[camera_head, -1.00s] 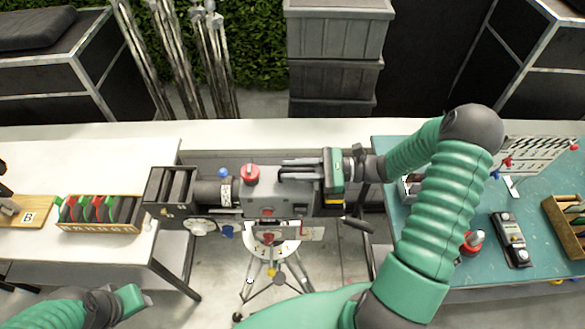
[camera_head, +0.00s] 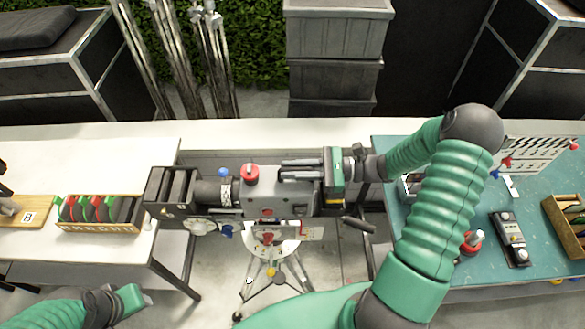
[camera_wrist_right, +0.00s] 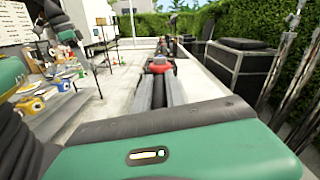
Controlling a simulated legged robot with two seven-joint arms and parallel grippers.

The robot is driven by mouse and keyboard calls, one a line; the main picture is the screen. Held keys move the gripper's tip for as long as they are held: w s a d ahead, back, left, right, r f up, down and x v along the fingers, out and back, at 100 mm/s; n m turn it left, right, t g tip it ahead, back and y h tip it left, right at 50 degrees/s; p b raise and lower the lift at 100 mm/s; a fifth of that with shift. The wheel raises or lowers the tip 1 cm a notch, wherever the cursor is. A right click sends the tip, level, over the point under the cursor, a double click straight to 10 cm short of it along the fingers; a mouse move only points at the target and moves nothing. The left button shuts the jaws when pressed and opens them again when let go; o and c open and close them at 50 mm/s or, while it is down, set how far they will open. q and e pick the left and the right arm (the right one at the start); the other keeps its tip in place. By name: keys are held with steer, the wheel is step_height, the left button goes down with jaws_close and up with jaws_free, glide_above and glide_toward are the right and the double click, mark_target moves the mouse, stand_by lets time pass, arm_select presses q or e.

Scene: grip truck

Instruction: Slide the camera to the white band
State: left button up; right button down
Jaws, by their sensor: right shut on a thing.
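The film camera (camera_head: 275,198) sits on a tripod (camera_head: 271,270) in the gap between the two tables, with its matte box (camera_head: 170,190) towards the left. My right gripper (camera_head: 284,169) reaches in from the right over the camera's top and is shut on the camera, beside a red knob (camera_head: 250,174); the exact part between the fingers is hard to see. A pale strip (camera_head: 312,233) shows under the camera body; I cannot tell whether it is the white band. My left gripper (camera_head: 138,299) is low at the left, apart from the camera, its jaws unclear.
The white table (camera_head: 90,165) at left holds a rack of coloured slates (camera_head: 100,211) and a wooden board (camera_head: 30,212). The teal table (camera_head: 440,255) at right holds a meter (camera_head: 511,239) and a wooden box (camera_head: 565,225). Grey crates (camera_head: 335,80) stand behind.

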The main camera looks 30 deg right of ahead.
stand_by(0.5)
steer(key=shift+w+a, duration=0.15)
steer(key=shift+a, duration=0.05)
steer(key=c, duration=1.4)
jaws_free()
steer(key=shift+w+a, duration=0.1)
steer(key=shift+w, duration=0.05)
steer(key=shift+o, duration=0.2)
steer(key=shift+f, duration=0.1)
